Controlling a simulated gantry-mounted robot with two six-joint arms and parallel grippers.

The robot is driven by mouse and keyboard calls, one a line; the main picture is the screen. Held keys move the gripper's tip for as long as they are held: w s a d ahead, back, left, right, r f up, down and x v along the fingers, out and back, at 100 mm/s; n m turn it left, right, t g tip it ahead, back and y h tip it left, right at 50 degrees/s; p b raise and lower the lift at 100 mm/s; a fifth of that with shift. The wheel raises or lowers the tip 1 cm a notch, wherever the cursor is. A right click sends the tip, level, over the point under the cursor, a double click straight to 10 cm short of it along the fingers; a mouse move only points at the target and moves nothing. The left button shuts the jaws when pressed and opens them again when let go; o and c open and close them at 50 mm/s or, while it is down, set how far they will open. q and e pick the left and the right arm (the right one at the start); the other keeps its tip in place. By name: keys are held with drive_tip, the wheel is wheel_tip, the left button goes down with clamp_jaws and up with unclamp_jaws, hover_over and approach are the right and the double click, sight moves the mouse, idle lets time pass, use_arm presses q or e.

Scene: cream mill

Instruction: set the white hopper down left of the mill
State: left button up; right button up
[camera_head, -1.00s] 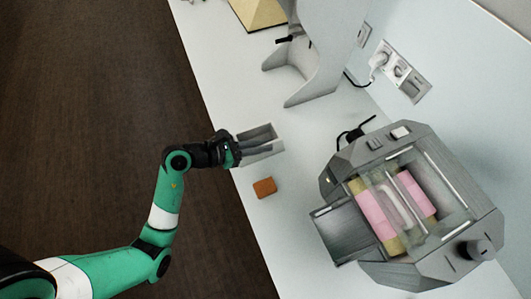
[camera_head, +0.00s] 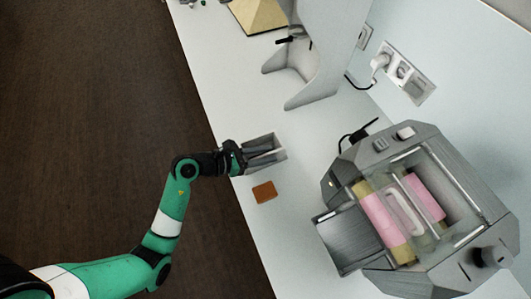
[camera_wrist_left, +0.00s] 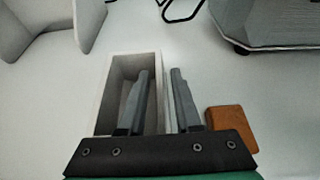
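The white hopper (camera_head: 266,138), an open box, stands upright on the white counter near its left edge, left of the mill and apart from it. In the left wrist view the hopper (camera_wrist_left: 104,95) shows its open top. My left gripper (camera_head: 275,152) is at the hopper with its fingers apart. In the left wrist view the fingers (camera_wrist_left: 161,72) straddle the hopper's right wall, one over the inside and one outside, with gaps beside the wall. The grey mill (camera_head: 445,155) with pink rollers is at the right. My right gripper is not in view.
A brown-orange block (camera_head: 264,191) lies on the counter close to the hopper's near side. A curved white stand (camera_head: 318,85) and a tan pyramid-like piece (camera_head: 258,14) are farther back. Wall sockets (camera_head: 405,72) are behind. Bare counter lies between hopper and mill.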

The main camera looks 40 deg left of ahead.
use_arm(q)
drive_tip(key=shift+o, duration=0.3)
drive_tip(key=shift+r, duration=0.25)
drive_tip(key=p+v, duration=0.2)
drive_tip(key=v, duration=1)
drive_tip(key=shift+f+p, duration=0.15)
drive_tip(key=shift+p, duration=0.25)
